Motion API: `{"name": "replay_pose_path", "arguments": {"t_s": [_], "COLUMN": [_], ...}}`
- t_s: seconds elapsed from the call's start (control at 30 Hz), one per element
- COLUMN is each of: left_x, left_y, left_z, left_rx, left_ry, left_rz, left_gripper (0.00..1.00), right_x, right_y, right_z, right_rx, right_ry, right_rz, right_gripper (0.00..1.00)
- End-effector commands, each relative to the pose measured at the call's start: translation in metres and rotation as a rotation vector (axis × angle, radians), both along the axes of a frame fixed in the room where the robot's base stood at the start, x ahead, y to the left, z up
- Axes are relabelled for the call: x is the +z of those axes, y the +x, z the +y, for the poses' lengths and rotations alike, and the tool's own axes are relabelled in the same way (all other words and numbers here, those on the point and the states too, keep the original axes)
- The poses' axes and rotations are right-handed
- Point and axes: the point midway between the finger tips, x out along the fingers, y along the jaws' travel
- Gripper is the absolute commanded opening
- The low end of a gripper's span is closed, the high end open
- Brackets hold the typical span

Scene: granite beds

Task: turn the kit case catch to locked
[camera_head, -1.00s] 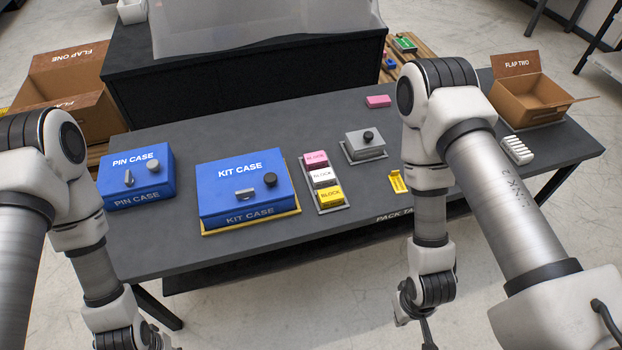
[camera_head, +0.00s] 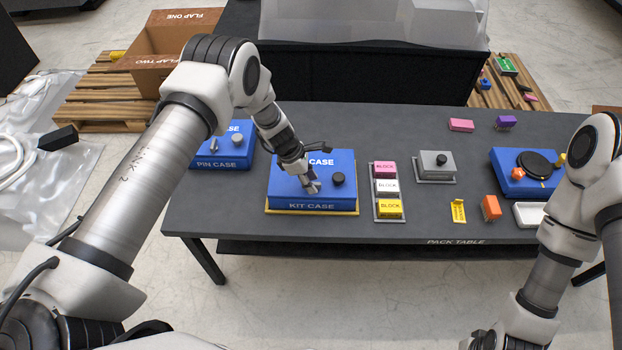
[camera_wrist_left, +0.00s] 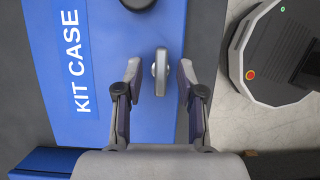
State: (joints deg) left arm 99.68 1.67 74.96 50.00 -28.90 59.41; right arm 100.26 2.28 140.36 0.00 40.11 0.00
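The blue kit case (camera_head: 285,192) stands on the table in the head view, on a yellow-edged base. It also fills the left of the left wrist view (camera_wrist_left: 60,20). Its grey catch (camera_wrist_left: 161,70) lies lengthwise along the case's long side, beside a dark round knob (camera_head: 337,179). My left gripper (camera_head: 311,186) is over the case top at the catch. In the left wrist view, its two fingers (camera_wrist_left: 158,84) are apart, one on each side of the catch, with gaps visible. My right arm is at the lower right; its fingers are out of frame.
The blue pin case (camera_head: 222,157) stands to the left. A tray of blocks (camera_head: 388,221) is close on the right, then a grey box with a knob (camera_head: 435,164). A blue unit with a black disc (camera_head: 510,185) is farther right. The table front (camera_head: 330,228) is clear.

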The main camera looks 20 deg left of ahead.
Motion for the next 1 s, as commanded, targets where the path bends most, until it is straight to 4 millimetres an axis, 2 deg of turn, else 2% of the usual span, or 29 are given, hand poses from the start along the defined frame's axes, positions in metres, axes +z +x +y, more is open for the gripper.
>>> {"name": "replay_pose_path", "arguments": {"t_s": [0.23,0.27,0.3,0.37,0.73,1.0], "left_x": [-0.004,-0.004,-0.004,-0.004,-0.004,-0.007], "left_y": [0.001,0.001,0.0,0.0,0.001,0.001], "left_z": [-0.001,-0.001,-0.001,-0.001,-0.001,-0.001], "left_rx": [-0.001,-0.001,-0.001,-0.001,-0.012,-0.106], "left_ry": [0.001,0.001,0.001,0.001,0.001,0.001], "left_rz": [-0.001,-0.001,-0.001,-0.001,-0.002,-0.003], "left_gripper": [0.39,0.35,0.21,0.0,0.0,0.0], "right_x": [0.0,0.0,0.0,0.0,-0.002,-0.017], "right_y": [0.0,0.0,0.0,0.0,0.0,0.0], "right_z": [0.0,0.0,0.0,0.0,0.0,0.0], "right_rx": [0.0,0.0,0.0,0.0,0.0,0.0], "right_ry": [0.0,0.0,0.0,0.0,0.0,0.0], "right_rz": [0.0,0.0,0.0,0.0,0.0,0.0], "right_gripper": [0.0,0.0,0.0,0.0,0.0,0.0]}}
